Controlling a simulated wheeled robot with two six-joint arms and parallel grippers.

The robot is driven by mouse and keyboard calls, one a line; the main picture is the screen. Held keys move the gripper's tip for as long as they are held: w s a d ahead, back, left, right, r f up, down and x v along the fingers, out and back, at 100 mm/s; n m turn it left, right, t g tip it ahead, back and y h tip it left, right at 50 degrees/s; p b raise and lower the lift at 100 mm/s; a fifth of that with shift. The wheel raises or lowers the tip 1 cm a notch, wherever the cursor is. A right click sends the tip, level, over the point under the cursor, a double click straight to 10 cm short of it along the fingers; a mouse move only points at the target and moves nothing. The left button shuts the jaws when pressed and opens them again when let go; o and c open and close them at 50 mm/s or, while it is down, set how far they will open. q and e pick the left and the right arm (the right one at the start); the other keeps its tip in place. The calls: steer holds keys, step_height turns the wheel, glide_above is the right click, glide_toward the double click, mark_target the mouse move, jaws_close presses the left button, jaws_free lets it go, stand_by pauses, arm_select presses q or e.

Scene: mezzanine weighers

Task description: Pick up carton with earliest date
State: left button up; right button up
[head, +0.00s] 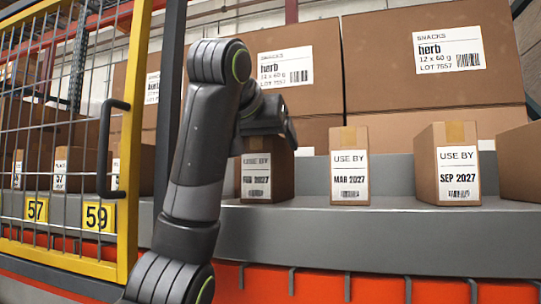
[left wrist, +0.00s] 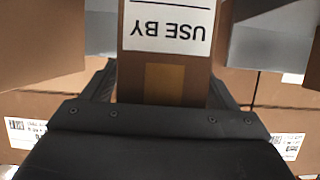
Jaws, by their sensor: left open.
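A small brown carton (head: 284,180) with a white label reading USE BY FEB 2027 stands upright on the grey shelf (head: 330,225). To its right stand a MAR 2027 carton (head: 349,136) and a SEP 2027 carton (head: 424,160). My left gripper (head: 266,142) is at the top of the FEB carton, partly hiding it. In the left wrist view a carton top with a tan tape patch (left wrist: 163,82) and an upside-down USE BY label lies between the open fingers of my left gripper (left wrist: 160,92). Finger contact cannot be told. My right gripper is out of view.
A yellow-framed mesh gate (head: 131,150) with a black handle stands at the left, with more cartons behind it. A dark post (head: 171,90) is close to my left arm. Large herb snack boxes (head: 430,50) stand behind. Another carton (head: 521,160) is at the right edge.

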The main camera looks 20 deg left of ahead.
arm_select(q)
steer(key=shift+w+f, duration=0.1)
steer(key=shift+c, duration=0.3)
steer(key=c, duration=1.7)
